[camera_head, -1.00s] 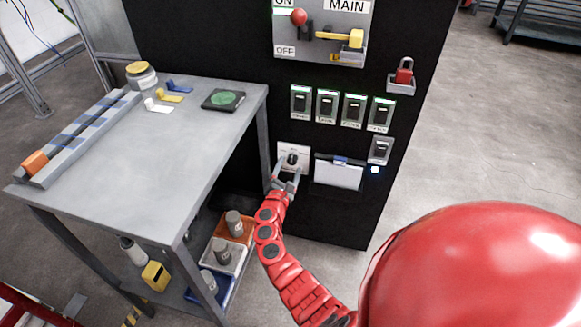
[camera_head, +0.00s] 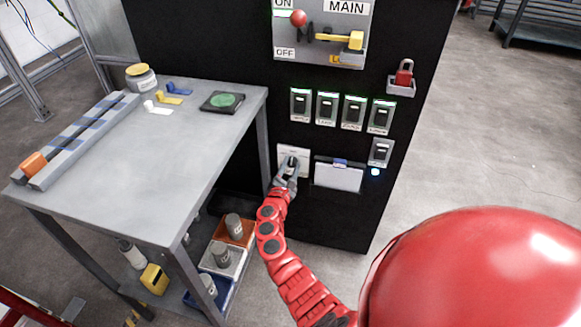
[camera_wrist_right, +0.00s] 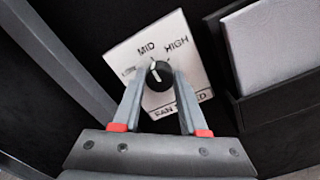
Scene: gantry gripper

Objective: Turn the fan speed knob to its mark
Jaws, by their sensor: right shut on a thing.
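The fan speed knob (camera_wrist_right: 160,74) is a round black knob with a white pointer line, on a white plate (camera_wrist_right: 188,86) marked MID, HIGH and FAN SPEED. In the right wrist view its pointer leans up and slightly left, roughly toward MID. The left marking is too blurred to read. My right gripper (camera_wrist_right: 160,82) is shut on the knob, one finger on each side. In the head view the right gripper (camera_head: 288,170) covers part of the knob and plate (camera_head: 300,153) on the black cabinet. My left gripper is not in view.
A document holder (camera_head: 338,176) sits just right of the plate, with several switches (camera_head: 327,107) above. A grey table (camera_head: 170,150) stands close on the left, with bins on its lower shelf. The MAIN lever (camera_head: 340,40) and a red padlock (camera_head: 404,73) are higher up.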

